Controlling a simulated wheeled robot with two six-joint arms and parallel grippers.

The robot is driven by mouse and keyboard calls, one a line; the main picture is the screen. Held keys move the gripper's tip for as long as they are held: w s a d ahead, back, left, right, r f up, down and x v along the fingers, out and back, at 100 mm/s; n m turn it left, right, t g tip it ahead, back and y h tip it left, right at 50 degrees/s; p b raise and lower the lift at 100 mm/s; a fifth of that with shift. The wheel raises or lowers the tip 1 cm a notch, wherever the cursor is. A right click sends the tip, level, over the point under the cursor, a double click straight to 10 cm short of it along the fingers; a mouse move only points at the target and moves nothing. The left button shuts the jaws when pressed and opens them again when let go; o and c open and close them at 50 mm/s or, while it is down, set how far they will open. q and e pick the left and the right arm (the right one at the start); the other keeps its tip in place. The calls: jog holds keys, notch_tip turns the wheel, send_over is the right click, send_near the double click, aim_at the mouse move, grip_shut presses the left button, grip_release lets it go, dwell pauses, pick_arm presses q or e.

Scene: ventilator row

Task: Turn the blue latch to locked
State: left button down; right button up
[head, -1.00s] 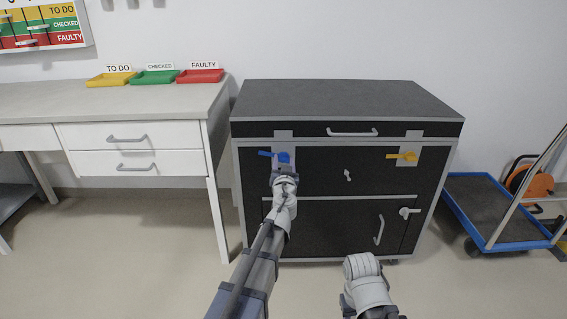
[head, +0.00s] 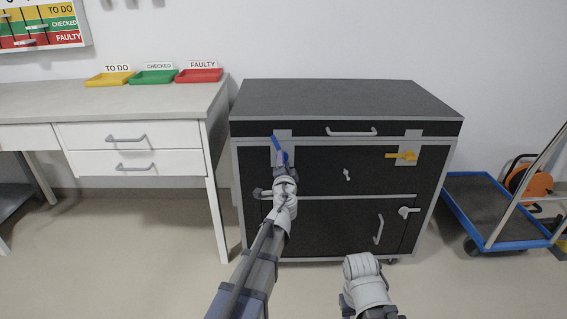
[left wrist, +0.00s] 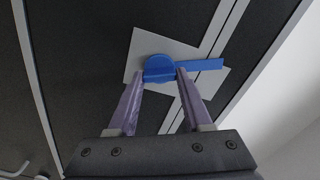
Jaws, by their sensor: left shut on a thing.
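The blue latch (head: 278,143) sits on a light plate at the upper left of the dark cabinet's front. Its lever tilts up and to the left in the head view. My left gripper (head: 284,161) is at the latch. In the left wrist view its two fingers (left wrist: 161,78) are shut on the round hub of the blue latch (left wrist: 158,66), with the lever reaching out to the right past one finger. My right arm's white end shows low in the head view, in front of the cabinet; its fingers cannot be made out.
The dark cabinet (head: 345,98) also bears a yellow latch (head: 403,156), a small key-like knob (head: 347,174) and grey handles. A white desk (head: 150,100) with trays stands to the left. A blue-edged trolley (head: 490,210) stands to the right.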

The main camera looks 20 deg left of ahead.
pick_arm(q)
jog(key=shift+m, duration=2.2)
jog(key=shift+c, duration=1.6)
grip_release()
jog(key=shift+s, duration=0.1)
jog(key=v, duration=0.7)
jog(key=shift+s, duration=0.35)
jog(key=shift+d, duration=0.15)
